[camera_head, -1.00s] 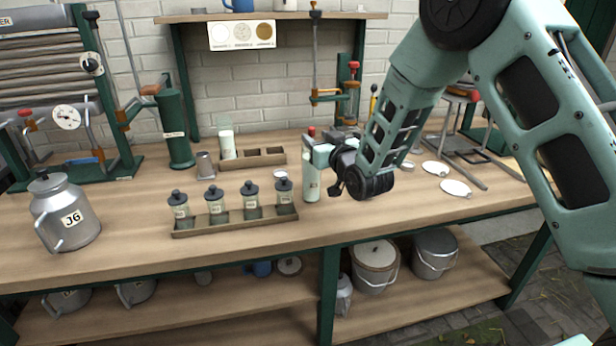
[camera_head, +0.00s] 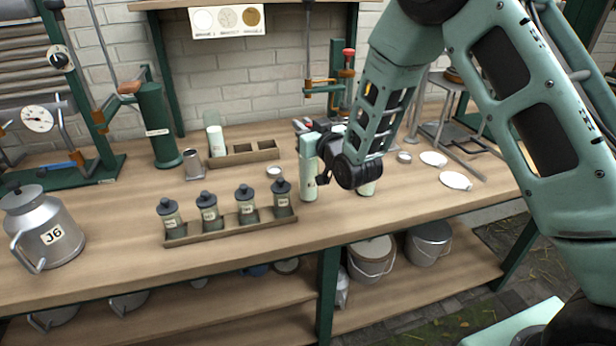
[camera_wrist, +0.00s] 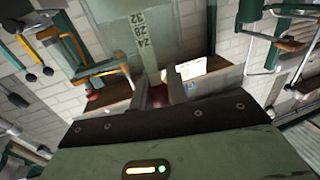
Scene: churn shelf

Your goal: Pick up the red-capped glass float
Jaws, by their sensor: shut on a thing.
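The red-capped glass float (camera_wrist: 145,40) is close to the wrist camera, a pale strip marked 24, 28 and 32 with a bit of red below it. My gripper (camera_wrist: 157,84) is shut on it between its two fingers. In the head view my gripper (camera_head: 304,128) is above the right half of the bench, at the top of a pale upright cylinder (camera_head: 308,180). The red cap is hidden there, and I cannot tell how much of the cylinder is the float.
A tray (camera_head: 232,232) with several dark-capped bottles is left of my gripper. A compartment box (camera_head: 243,158) and a milk can (camera_head: 48,235) stand further left. White discs (camera_head: 455,181) lie to the right.

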